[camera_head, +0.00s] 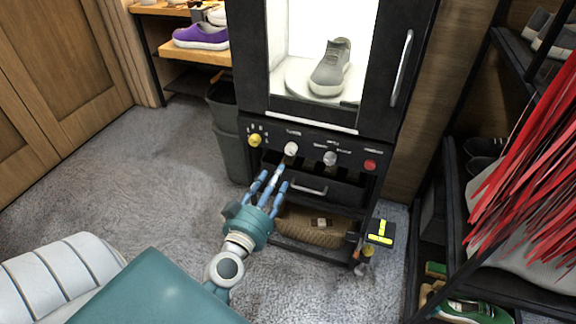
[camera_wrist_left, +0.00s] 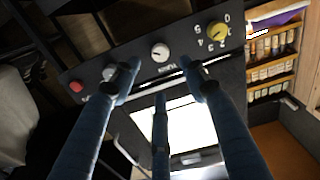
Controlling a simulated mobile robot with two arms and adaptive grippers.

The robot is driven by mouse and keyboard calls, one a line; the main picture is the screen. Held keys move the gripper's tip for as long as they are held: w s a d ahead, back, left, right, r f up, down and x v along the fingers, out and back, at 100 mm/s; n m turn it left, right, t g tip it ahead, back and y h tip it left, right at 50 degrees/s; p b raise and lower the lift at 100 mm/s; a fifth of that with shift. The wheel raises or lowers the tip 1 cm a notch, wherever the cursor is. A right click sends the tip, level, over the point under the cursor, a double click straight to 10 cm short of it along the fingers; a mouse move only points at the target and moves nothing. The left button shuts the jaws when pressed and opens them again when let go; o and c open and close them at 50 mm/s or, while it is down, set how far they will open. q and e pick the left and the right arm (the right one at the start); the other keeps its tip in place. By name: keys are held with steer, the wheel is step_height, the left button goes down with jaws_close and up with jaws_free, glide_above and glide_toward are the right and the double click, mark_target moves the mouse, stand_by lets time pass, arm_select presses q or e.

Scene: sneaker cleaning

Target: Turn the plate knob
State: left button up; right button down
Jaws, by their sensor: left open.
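The black cabinet's control panel (camera_head: 310,155) carries a row of knobs. They are a yellow knob (camera_head: 255,140), a white knob (camera_head: 290,149), a grey knob (camera_head: 330,158) and a red button (camera_head: 370,164). The labels are too small to tell which is the plate knob. My left gripper (camera_head: 275,178) is open, with blue fingers, just below and in front of the white knob. In the left wrist view the panel is upside down, and the white knob (camera_wrist_left: 159,52) sits just beyond the spread fingers (camera_wrist_left: 158,85), apparently untouched. My right gripper is not in view.
A grey sneaker (camera_head: 331,68) stands on a round white plate (camera_head: 298,76) in the lit chamber. A drawer handle (camera_head: 309,188) lies below the panel. A dark bin (camera_head: 231,150) stands left of the cabinet. A shoe rack with red strips (camera_head: 530,150) is on the right.

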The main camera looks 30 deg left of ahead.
mark_target(290, 152)
arm_select(q)
steer(key=p+x, duration=0.1)
steer(key=x, duration=0.9)
steer(key=shift+w, duration=0.25)
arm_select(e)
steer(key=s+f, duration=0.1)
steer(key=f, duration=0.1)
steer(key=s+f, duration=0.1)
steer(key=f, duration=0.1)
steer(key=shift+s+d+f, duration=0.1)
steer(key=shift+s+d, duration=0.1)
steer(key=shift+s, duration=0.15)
arm_select(q)
jaws_close()
